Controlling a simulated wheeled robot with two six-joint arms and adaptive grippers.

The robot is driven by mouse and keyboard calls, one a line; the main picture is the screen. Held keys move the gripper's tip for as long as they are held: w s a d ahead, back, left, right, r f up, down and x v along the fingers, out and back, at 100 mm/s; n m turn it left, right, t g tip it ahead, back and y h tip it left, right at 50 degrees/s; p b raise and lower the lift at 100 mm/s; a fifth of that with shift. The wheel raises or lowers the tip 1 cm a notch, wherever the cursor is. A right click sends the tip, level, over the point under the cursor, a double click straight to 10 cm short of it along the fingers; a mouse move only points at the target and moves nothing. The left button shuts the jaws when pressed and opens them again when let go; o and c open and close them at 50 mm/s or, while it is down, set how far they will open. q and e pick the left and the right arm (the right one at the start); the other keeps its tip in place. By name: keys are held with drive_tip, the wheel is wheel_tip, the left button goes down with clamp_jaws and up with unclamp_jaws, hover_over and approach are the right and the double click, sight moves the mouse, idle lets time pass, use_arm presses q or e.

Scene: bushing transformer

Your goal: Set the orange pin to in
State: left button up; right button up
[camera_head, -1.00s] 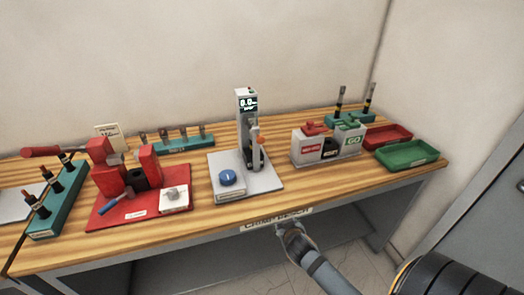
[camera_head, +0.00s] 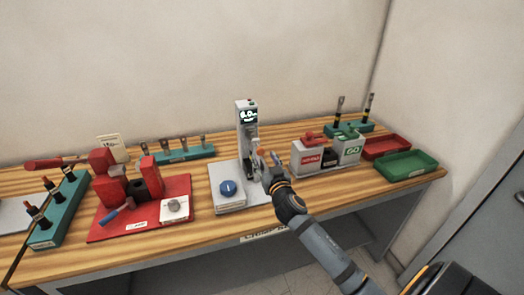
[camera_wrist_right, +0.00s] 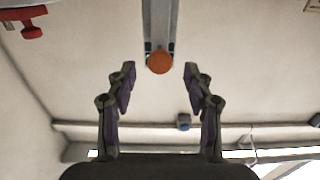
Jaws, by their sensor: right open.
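The orange pin (camera_wrist_right: 160,63) shows in the right wrist view as a round orange end at the bottom of a grey upright part (camera_wrist_right: 160,22). It lies between the lines of my right gripper's fingers, a little beyond their tips, and the fingers do not appear to touch it. My right gripper (camera_wrist_right: 159,78) is open and empty. In the head view my right gripper (camera_head: 268,160) is at the front of the grey test stand (camera_head: 246,118) with the lit display, and it hides the pin there. My left gripper is not in view.
A blue knob (camera_head: 228,188) sits on the stand's base, left of my gripper. Red and green labelled blocks (camera_head: 311,158) stand close on the right, with red and green trays (camera_head: 407,165) beyond. A red press fixture (camera_head: 140,205) is at left.

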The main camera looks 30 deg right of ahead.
sight(261, 153)
drive_tip(key=shift+p+x, duration=0.35)
drive_tip(key=shift+x, duration=1.2)
clamp_jaws()
